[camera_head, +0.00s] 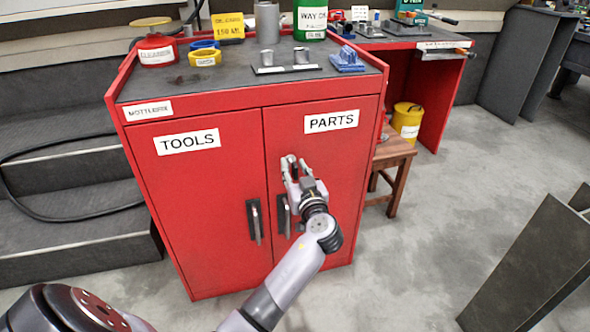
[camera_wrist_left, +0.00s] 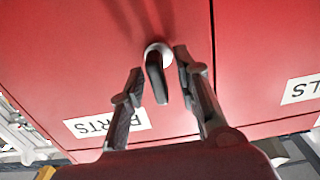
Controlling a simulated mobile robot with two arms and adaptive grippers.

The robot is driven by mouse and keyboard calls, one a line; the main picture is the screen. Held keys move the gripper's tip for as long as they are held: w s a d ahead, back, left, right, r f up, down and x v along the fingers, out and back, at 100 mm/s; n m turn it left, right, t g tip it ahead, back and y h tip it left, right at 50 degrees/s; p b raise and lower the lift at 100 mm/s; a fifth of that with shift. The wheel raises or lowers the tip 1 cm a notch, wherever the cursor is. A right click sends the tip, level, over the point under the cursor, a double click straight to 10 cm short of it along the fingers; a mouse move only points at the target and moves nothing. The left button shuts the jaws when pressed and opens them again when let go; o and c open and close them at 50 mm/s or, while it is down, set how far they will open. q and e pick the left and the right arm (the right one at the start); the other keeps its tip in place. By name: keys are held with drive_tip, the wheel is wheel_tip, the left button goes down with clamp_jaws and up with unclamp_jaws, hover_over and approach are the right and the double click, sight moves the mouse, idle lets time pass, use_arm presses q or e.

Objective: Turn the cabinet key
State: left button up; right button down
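The red cabinet (camera_head: 215,200) has two doors, labelled TOOLS on the left and PARTS on the right. My left gripper (camera_head: 292,164) is in front of the PARTS door, near its inner edge and above the dark door handle. In the left wrist view, the cabinet key (camera_wrist_left: 155,77) is a dark piece on a round silver lock in the door face. My left gripper (camera_wrist_left: 158,66) is open there, one finger on each side of the key, with gaps visible. In the head view the gripper hides the key. My right gripper is not in view.
Two dark vertical handles (camera_head: 255,222) flank the door seam. Cans, tape and a blue block (camera_head: 347,60) stand on the cabinet top. A wooden stool (camera_head: 395,160) is close on the right, and dark steps (camera_head: 75,240) are on the left.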

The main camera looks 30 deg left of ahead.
use_arm(q)
clamp_jaws()
